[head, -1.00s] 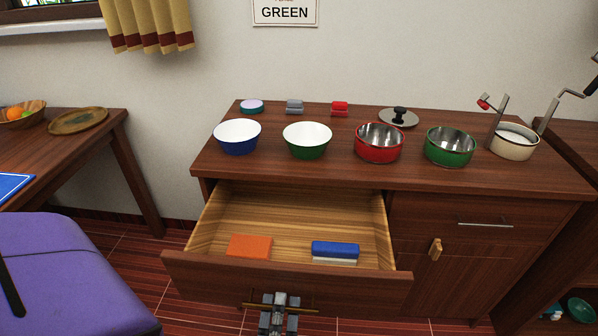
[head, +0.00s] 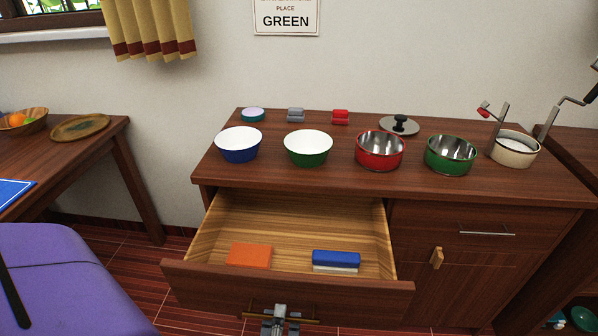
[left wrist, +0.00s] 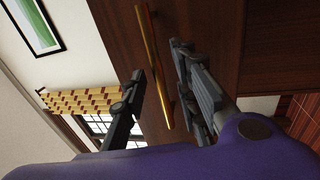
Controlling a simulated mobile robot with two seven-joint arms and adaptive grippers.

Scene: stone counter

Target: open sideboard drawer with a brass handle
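The sideboard drawer (head: 290,288) is pulled far out, its inside in full view. It holds an orange block (head: 249,256) and a blue and white block (head: 336,261). Its brass handle (head: 252,315) is a horizontal bar low on the drawer front. My left gripper (head: 280,312) is at the middle of this bar, at the bottom edge of the head view. In the left wrist view the brass handle (left wrist: 152,62) passes between the spread fingers of my left gripper (left wrist: 157,72), with gaps beside it. My right gripper is not in view.
Bowls and pots, among them a red pot (head: 379,150), stand on the sideboard top (head: 270,182). A closed drawer with a silver handle (head: 487,233) and a cupboard door with a wooden knob (head: 437,258) are at right. A side table (head: 95,150) stands at left.

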